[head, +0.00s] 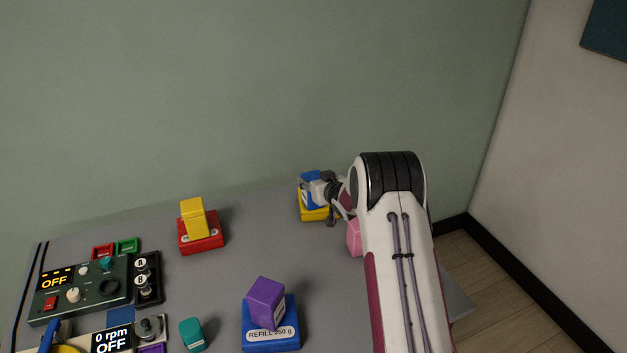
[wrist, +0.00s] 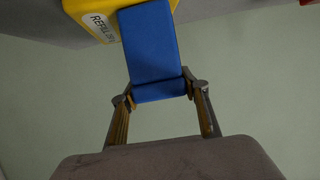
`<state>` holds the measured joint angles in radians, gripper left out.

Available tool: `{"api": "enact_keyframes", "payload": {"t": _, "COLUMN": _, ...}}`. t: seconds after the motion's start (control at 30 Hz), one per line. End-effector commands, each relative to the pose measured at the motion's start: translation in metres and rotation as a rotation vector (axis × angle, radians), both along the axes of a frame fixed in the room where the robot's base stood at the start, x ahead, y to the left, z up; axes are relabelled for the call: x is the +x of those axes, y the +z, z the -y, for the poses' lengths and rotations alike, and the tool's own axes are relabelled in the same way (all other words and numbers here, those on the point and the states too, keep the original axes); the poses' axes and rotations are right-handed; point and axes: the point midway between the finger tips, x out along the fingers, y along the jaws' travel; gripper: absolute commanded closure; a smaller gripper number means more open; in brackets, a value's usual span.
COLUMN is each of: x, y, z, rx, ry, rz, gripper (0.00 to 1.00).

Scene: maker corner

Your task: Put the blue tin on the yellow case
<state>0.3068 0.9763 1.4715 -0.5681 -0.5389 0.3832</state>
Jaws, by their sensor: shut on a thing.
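The blue tin (wrist: 148,45) is a box-shaped block held between the two fingers of my gripper (wrist: 160,92) in the wrist view. My gripper is shut on it. In the head view the blue tin (head: 312,177) shows partly behind my gripper (head: 314,189). The yellow case (head: 313,213) stands at the back right of the table, below the tin. It also shows in the wrist view (wrist: 78,8), with a white label, right by the tin's far end. I cannot tell whether the tin touches the case.
A yellow block (head: 194,217) stands on a red case (head: 202,245). A purple block (head: 265,299) is on a blue case (head: 271,344). A pink object (head: 354,238) is partly hidden by my arm. A teal block (head: 192,334) and control panels (head: 85,290) are at left.

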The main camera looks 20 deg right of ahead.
Motion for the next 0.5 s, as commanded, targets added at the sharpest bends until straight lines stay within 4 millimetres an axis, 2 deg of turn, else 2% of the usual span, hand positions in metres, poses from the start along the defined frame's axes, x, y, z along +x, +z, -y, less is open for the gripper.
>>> {"api": "enact_keyframes", "payload": {"t": 0.03, "x": 0.0004, "y": -0.0002, "z": 0.0000, "rx": 0.000, "ry": 0.000, "rz": 0.002, "gripper": 0.83}}
{"api": "enact_keyframes", "payload": {"t": 0.07, "x": 0.0001, "y": -0.0010, "z": 0.0000, "rx": 0.000, "ry": 0.000, "rz": 0.000, "gripper": 0.50}}
{"api": "enact_keyframes", "payload": {"t": 0.1, "x": 0.0001, "y": -0.0009, "z": 0.0000, "rx": 0.000, "ry": 0.000, "rz": 0.000, "gripper": 0.40}}
{"api": "enact_keyframes", "payload": {"t": 0.5, "x": 0.0001, "y": -0.0001, "z": 0.0000, "rx": 0.000, "ry": 0.000, "rz": 0.000, "gripper": 0.39}}
